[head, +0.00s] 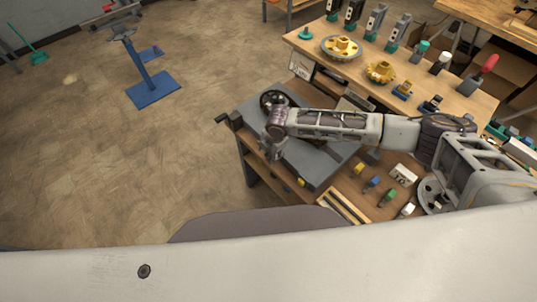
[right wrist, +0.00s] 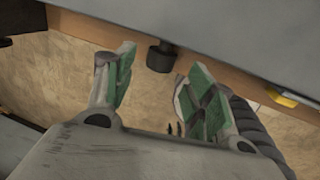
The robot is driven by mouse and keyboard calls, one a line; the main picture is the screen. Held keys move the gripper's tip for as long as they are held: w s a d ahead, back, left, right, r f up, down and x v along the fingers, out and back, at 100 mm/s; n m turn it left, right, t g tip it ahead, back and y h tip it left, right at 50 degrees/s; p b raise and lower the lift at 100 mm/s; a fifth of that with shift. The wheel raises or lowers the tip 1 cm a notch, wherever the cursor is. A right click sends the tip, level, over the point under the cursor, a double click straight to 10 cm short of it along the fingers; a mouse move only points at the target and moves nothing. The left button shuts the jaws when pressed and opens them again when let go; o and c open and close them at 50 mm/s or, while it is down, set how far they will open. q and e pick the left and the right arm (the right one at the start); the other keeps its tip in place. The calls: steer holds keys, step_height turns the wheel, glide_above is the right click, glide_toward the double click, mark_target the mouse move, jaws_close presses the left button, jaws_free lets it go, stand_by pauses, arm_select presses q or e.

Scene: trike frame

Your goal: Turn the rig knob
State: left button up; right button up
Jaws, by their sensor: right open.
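A short black knob (right wrist: 161,56) sticks out from the edge below a grey slab in the right wrist view. I take it to be the rig knob. My right gripper (right wrist: 158,72) is open, with its green-padded fingers on either side of the line to the knob; I see no contact. In the head view my right gripper (head: 271,150) points down at the front edge of the grey rig plate (head: 313,162). The knob's front is hidden there by the gripper. My left gripper is not in view.
A black handwheel (head: 272,99) stands at the plate's back, close to my right wrist. A dark handle (head: 222,118) juts out at the bench's left corner. A yellow piece (head: 301,182) sits on the front edge. Open floor lies left.

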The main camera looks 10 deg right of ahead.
mark_target(269, 155)
steer(key=shift+w+a+f, duration=0.15)
steer(key=shift+f, duration=0.9)
steer(key=shift+w+a+f, duration=0.1)
steer(key=shift+w+f, duration=0.05)
steer(key=shift+f, duration=0.9)
steer(key=c, duration=1)
steer(key=shift+c, duration=0.2)
steer(key=shift+t+y, duration=0.5)
steer(key=shift+t, duration=0.1)
